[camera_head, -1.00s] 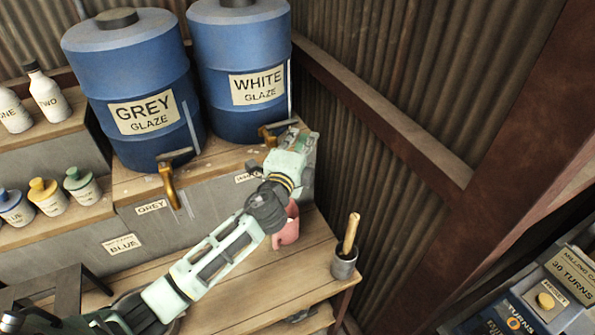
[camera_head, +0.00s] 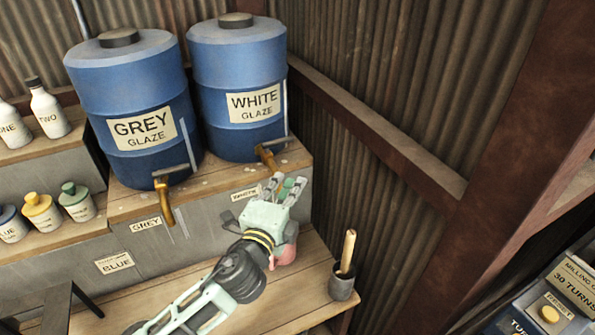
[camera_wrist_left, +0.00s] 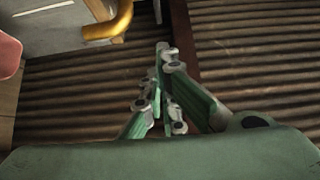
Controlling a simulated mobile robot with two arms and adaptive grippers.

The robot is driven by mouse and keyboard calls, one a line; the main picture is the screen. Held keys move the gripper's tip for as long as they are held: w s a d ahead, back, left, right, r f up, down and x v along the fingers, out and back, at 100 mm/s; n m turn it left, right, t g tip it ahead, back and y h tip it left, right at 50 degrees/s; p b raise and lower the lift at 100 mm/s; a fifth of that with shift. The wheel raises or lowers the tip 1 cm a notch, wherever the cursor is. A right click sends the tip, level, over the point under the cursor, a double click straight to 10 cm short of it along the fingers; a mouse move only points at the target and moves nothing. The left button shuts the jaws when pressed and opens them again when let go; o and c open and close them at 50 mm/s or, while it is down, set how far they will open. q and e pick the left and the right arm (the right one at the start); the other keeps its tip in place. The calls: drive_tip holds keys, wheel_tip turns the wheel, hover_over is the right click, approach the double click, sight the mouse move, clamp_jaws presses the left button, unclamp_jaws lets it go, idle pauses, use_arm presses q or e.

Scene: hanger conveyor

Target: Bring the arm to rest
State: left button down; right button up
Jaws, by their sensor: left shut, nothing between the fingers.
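My left gripper (camera_head: 286,187) is in the head view, just below the white glaze barrel's tap (camera_head: 267,157) and apart from it as far as I can tell. Its fingers are together with nothing between them; they also show closed in the left wrist view (camera_wrist_left: 163,75). My left arm reaches in from the bottom left, over the wooden bench (camera_head: 305,285). A pink cup (camera_head: 286,256) stands on the bench, partly hidden behind my gripper's body. My right gripper is not in view.
The blue grey-glaze barrel (camera_head: 130,95) and white-glaze barrel (camera_head: 237,75) stand on the upper ledge. A dark pot with a wooden-handled tool (camera_head: 343,282) stands at the bench's right end. Bottles (camera_head: 48,112) are at left. A control box (camera_head: 560,300) is at lower right.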

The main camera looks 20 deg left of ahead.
use_arm(q)
drive_tip(key=s+a+f+n+g+y, duration=0.2)
drive_tip(key=s+f+n+g, duration=0.25)
drive_tip(key=s+f, duration=0.2)
drive_tip(key=s+a+f+n+g+y, duration=0.1)
drive_tip(key=s+a+f+n+g, duration=0.2)
drive_tip(key=s+f+n, duration=0.35)
drive_tip(key=s+d+f+n+g+h, duration=0.1)
drive_tip(key=s+f+n+g, duration=0.25)
drive_tip(key=s, duration=0.65)
drive_tip(key=s+d+f+n+g+h, duration=0.15)
drive_tip(key=s+f+g, duration=0.25)
drive_tip(key=s, duration=0.5)
wheel_tip(320, 180, down, 28)
drive_tip(key=s+b, duration=0.2)
drive_tip(key=s+a+f+g, duration=0.1)
drive_tip(key=s+a+f, duration=0.1)
drive_tip(key=s+f, duration=0.6)
drive_tip(key=s+a+f+g+b, duration=0.1)
drive_tip(key=s+f, duration=0.7)
drive_tip(key=f, duration=0.2)
drive_tip(key=shift+s+a+f+b, duration=0.2)
drive_tip(key=shift+s+a+b, duration=0.1)
drive_tip(key=shift+s+a, duration=0.05)
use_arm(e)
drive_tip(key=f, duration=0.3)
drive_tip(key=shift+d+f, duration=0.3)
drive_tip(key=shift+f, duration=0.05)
